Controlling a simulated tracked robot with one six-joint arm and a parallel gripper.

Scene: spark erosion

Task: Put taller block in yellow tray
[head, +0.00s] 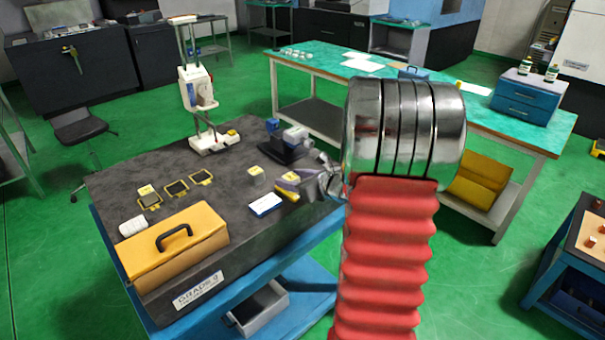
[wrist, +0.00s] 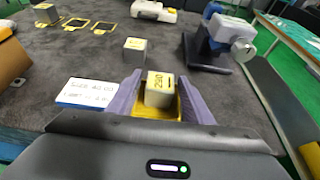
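My gripper (wrist: 160,80) is open, with a gap on each side of the block; in the head view my gripper (head: 300,183) is low over the dark table. A plain grey block (wrist: 134,48) stands free beyond the fingers, also in the head view (head: 255,175). Another yellow-topped block (head: 145,190) stands at a yellow-edged tray (head: 150,203) farther left. I cannot tell surely which block is taller.
Two flat yellow-edged trays (head: 176,187) (head: 201,177) lie empty on the table. A white-and-blue card (head: 265,205) lies left of my gripper. A yellow case (head: 172,243), a white gauge stand (head: 200,115) and a dark-based device (head: 285,145) stand around. Bare table lies between.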

